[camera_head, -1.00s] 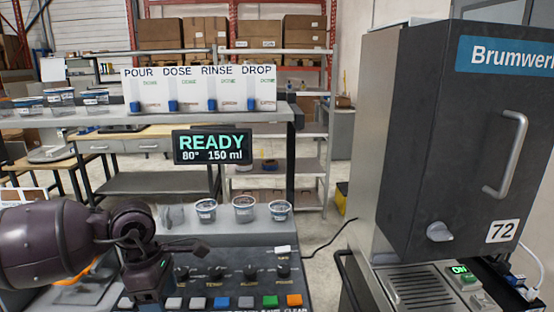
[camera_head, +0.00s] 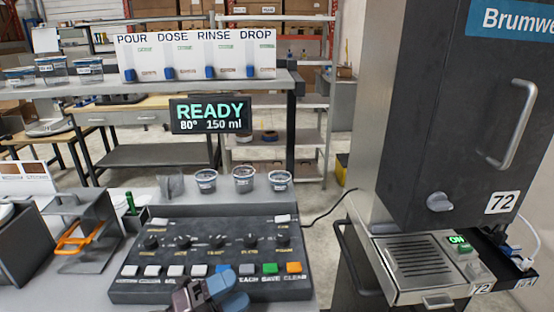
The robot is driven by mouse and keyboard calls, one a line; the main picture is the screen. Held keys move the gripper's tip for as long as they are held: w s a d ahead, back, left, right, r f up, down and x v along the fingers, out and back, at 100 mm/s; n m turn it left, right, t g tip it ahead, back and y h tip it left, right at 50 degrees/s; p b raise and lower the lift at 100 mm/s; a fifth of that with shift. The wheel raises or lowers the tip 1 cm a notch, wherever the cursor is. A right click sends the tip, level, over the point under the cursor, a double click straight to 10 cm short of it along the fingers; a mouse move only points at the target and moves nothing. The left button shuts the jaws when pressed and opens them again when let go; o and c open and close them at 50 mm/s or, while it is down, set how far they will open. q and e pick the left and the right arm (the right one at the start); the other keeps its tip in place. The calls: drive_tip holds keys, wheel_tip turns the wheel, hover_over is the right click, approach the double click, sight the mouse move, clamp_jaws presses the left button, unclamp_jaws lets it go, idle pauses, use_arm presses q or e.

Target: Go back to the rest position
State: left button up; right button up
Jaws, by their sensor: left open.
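My left gripper (camera_head: 225,292) shows at the bottom edge, dark purple with blue-grey fingers, in front of the control panel (camera_head: 130,291). It is open, and I see nothing held in it. Most of its arm is out of the picture. The panel has a row of knobs and a row of white, blue, grey, green and orange buttons. My right gripper is not in view.
Three small cups (camera_head: 244,181) stand behind the panel. A metal holder with an orange part (camera_head: 78,238) is at left. A large dark machine (camera_head: 450,120) blocks the right side.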

use_arm(q)
drive_tip(key=s+a+f+n+t+y, duration=0.1)
drive_tip(key=a+f+n+t+y, duration=0.85)
drive_tip(key=n, duration=0.85)
drive_tip(key=s+a+f+n+g+y, duration=0.7)
drive_tip(key=s+a+f+n+y, duration=0.2)
drive_tip(key=f, duration=0.5)
drive_tip(key=s+a+n, duration=0.1)
drive_tip(key=s+n, duration=0.1)
drive_tip(key=s, duration=0.1)
drive_tip(key=shift+s+f, duration=0.25)
drive_tip(key=shift+g+y, duration=0.25)
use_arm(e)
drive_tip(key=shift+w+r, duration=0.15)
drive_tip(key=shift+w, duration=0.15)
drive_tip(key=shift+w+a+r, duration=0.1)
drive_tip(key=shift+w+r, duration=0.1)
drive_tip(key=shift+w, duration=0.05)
